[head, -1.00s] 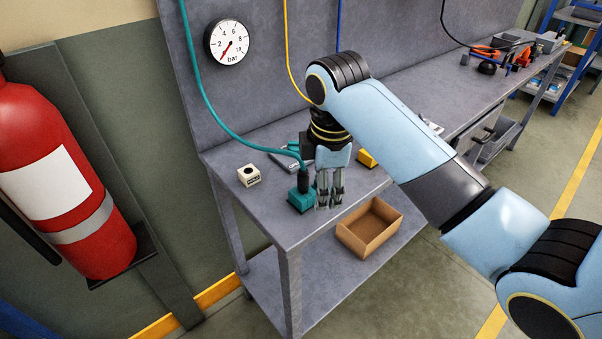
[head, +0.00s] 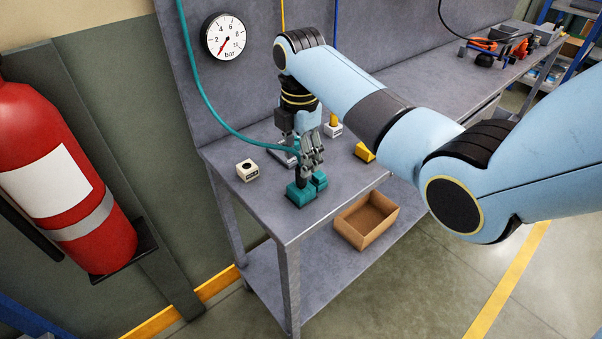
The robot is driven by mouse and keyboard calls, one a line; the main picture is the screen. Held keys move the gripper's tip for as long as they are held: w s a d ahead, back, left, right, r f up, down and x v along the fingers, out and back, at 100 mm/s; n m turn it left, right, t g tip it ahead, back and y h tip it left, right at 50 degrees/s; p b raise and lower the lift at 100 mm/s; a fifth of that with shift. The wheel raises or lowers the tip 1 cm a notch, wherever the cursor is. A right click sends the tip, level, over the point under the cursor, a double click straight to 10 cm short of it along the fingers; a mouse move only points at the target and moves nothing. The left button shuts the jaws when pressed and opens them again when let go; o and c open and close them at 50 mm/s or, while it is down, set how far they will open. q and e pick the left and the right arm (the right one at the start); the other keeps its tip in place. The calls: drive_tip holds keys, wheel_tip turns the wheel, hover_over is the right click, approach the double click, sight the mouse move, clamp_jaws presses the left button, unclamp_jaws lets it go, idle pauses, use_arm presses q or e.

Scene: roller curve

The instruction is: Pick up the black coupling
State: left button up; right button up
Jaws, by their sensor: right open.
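The black coupling (head: 302,181) stands upright in a teal block (head: 299,196) near the front left corner of the workbench. A teal hose (head: 214,106) hangs from the wall panel and runs down to the coupling's top. My right gripper (head: 314,164) points down, open, just behind and to the right of the coupling. Its fingers overlap the coupling's upper part in the picture; I cannot tell whether they touch it. My left gripper is out of view.
A white block with a dark hole (head: 247,171) sits left of the teal block. A yellow block (head: 364,152) sits to the right. A cardboard box (head: 365,221) rests on the lower shelf. A red fire extinguisher (head: 60,170) hangs at the left.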

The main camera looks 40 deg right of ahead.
drive_tip(key=f, duration=0.4)
drive_tip(key=shift+s+a+f+p, duration=0.1)
drive_tip(key=shift+s+f+p, duration=0.05)
drive_tip(key=shift+s+p, duration=0.15)
clamp_jaws()
